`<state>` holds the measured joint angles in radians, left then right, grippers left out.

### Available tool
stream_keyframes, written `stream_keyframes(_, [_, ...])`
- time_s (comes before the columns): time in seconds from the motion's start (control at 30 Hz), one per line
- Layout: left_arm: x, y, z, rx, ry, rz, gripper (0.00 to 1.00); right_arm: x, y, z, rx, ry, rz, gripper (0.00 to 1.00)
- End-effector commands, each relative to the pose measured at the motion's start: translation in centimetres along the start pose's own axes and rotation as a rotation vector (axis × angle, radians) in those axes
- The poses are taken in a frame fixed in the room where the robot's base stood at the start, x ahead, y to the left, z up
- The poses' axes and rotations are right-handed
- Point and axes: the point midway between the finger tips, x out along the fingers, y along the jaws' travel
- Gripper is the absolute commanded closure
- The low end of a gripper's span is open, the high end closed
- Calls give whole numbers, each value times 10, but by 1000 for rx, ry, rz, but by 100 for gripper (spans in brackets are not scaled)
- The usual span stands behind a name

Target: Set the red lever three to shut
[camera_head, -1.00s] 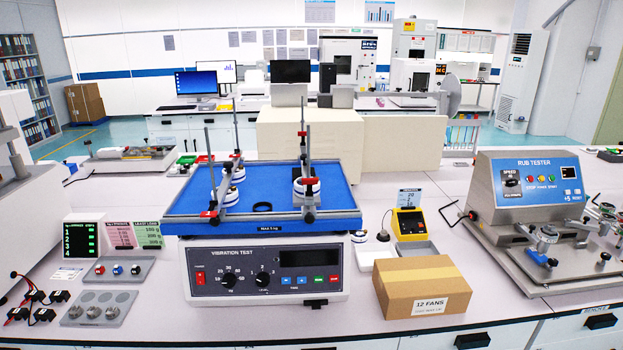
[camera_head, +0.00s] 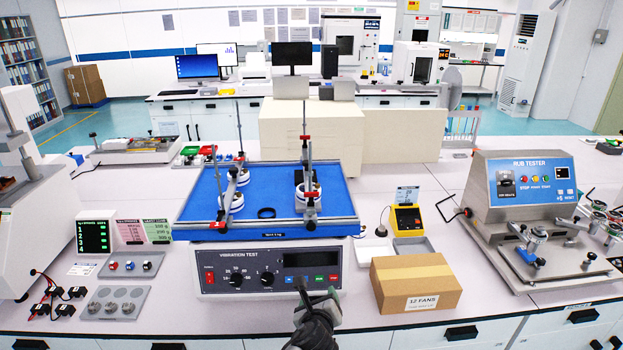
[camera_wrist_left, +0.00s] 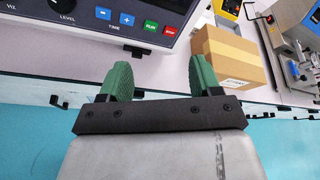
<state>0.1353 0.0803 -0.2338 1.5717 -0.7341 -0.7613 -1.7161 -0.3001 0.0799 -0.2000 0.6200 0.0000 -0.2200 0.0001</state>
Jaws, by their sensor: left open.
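I cannot make out which part is red lever three. Small red parts show on the clamp posts above the blue platform (camera_head: 265,222) of the vibration tester (camera_head: 225,258), including a red piece (camera_head: 221,224) at its front left and a red piece (camera_head: 310,194) on the right post. Small coloured handles also show at the far right edge, too small to tell apart. My left gripper (camera_head: 317,290) is low in front of the tester's panel, open and empty. In the left wrist view its green fingers (camera_wrist_left: 160,76) are spread apart, below the panel's buttons.
A cardboard box (camera_head: 415,285) stands right of the tester, near the bench's front edge. The rub tester (camera_head: 527,190) stands farther right. A grey plate with knobs (camera_head: 115,302) lies to the left. Free bench surface lies between the box and the rub tester.

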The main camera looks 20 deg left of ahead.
Motion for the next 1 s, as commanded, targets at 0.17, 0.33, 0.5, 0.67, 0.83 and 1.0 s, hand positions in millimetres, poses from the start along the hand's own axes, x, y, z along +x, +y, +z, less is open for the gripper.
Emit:
stream_keyframes(0.17, [-43, -69, 136, 307, -275, -4, 36, -25, 0, -2, 0, 0, 0, 0])
stream_keyframes(0.33, [-69, -88, 189, 441, -396, 41, 36, -30, 0, -3, 0, 0, 0, 0])
stream_keyframes(0.5, [-64, -91, 200, 467, -414, 54, 36, -34, 0, -3, 0, 0, 0, 0])
stream_keyframes(0.67, [-40, -93, 212, 466, -413, 52, 36, -43, 1, -4, 0, 0, 0, 0])
stream_keyframes(0.83, [-11, -94, 224, 466, -412, 53, 36, -51, 1, -4, 0, 0, 0, 0])
stream_keyframes(1.0, [12, -94, 231, 464, -411, 51, 36, -55, 1, -5, 0, 0, 0, 0])
